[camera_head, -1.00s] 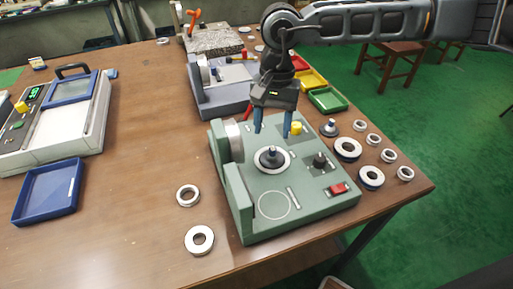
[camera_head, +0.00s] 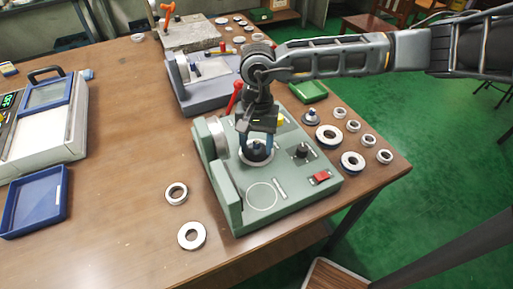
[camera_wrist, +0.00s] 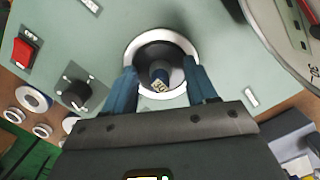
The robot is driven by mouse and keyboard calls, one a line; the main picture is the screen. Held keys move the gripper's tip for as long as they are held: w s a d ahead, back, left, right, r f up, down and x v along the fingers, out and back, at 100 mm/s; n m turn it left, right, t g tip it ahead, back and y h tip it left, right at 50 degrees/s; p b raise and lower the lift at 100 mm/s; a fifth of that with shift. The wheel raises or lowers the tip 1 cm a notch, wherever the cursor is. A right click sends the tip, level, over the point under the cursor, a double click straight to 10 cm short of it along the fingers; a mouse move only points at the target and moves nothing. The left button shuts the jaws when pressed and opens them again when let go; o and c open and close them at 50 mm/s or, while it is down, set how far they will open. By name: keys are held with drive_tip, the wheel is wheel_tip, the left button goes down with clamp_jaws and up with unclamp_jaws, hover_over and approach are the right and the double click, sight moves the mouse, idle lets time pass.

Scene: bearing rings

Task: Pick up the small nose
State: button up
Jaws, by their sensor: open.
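A dark, cone-like nose with a blue tip (camera_head: 256,155) stands upright in a white ring on the green machine (camera_head: 290,195). It also shows in the wrist view (camera_wrist: 158,58), between my fingers. My gripper (camera_head: 256,146) points down over it, open, with one blue finger on each side; in the wrist view (camera_wrist: 161,84) gaps show between the fingers and the nose. Another dark nose with a pale base (camera_head: 311,117) stands on the table, right of the machine. I cannot tell from size alone which one is the small nose.
A blue tray (camera_head: 60,205) lies at far left.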

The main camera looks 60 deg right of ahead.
drive_tip(key=shift+c, duration=0.3)
clamp_jaws()
drive_tip(key=shift+r, duration=0.1)
